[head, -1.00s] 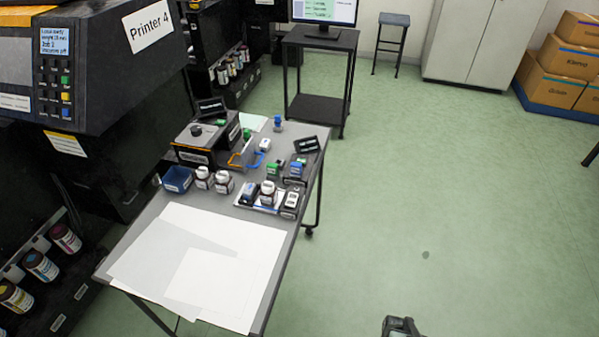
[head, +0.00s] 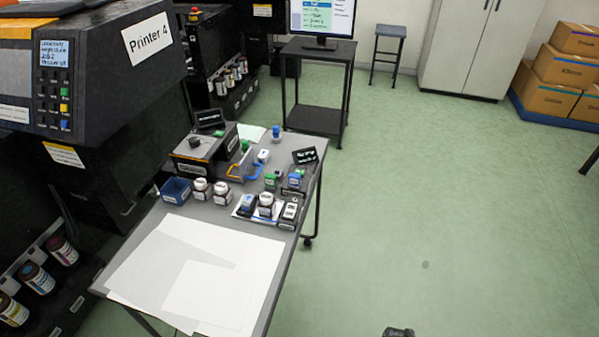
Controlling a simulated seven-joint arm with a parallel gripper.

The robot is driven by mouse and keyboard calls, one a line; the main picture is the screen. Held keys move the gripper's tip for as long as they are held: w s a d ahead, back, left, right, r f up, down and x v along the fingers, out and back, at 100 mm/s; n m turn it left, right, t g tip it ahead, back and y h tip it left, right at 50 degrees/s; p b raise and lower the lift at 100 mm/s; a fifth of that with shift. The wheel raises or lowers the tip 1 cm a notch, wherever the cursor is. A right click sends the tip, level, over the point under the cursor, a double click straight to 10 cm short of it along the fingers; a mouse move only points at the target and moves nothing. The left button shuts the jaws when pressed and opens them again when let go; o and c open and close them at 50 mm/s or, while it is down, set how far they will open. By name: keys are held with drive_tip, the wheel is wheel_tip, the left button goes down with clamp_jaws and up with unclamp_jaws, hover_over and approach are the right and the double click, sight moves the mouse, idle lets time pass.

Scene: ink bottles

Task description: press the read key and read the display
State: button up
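A small black display (head: 304,156) with light text stands at the right rear of the grey table; its text is too small to read. Another dark display (head: 209,118) stands behind a grey box with a black knob (head: 195,142). A small white device with a dark window (head: 290,211) lies near the right table edge. I cannot tell which thing carries the read key. My gripper (head: 398,332) shows only as a dark tip at the bottom edge, over the floor and well apart from the table. Its fingers cannot be made out.
White sheets (head: 190,275) cover the table's front. Ink bottles (head: 222,191), a blue bin (head: 176,190) and small green and blue items stand behind them. Printer 4 (head: 110,65) borders the table on the left. The green floor (head: 430,200) to the right is clear.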

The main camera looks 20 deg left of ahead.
clamp_jaws()
idle(0.3)
idle(1.1)
